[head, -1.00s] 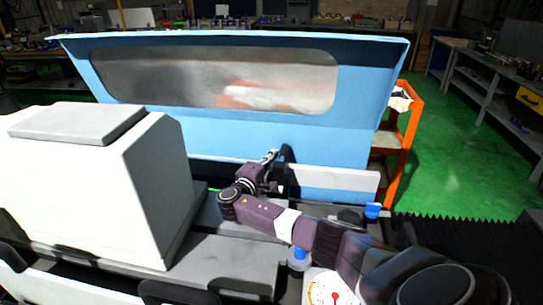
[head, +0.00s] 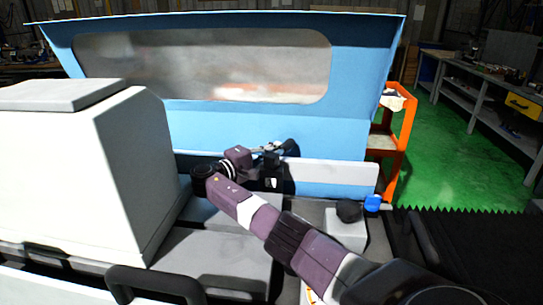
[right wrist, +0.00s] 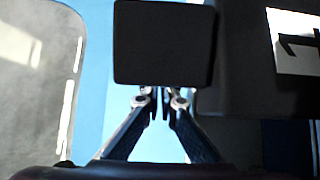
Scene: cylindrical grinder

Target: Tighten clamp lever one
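My right gripper (head: 272,148) is at the blue grinder's lower front, beside a small dark part (head: 289,147) that may be the clamp lever. It also shows in the right wrist view (right wrist: 161,108), with its two fingers drawn close together. A dark block with rounded corners (right wrist: 163,42) covers the fingertips there, so I cannot tell whether they touch or hold anything. A white label with a black 1 (right wrist: 298,42) is right of that block, on a dark surface. My left gripper is not in view.
The blue hood with its window (head: 205,65) rises behind my gripper. A big white housing (head: 70,170) stands at the left. A grey block with a dark knob (head: 346,230) and a blue knob (head: 372,203) are at the right. An orange cart (head: 403,130) stands on the green floor.

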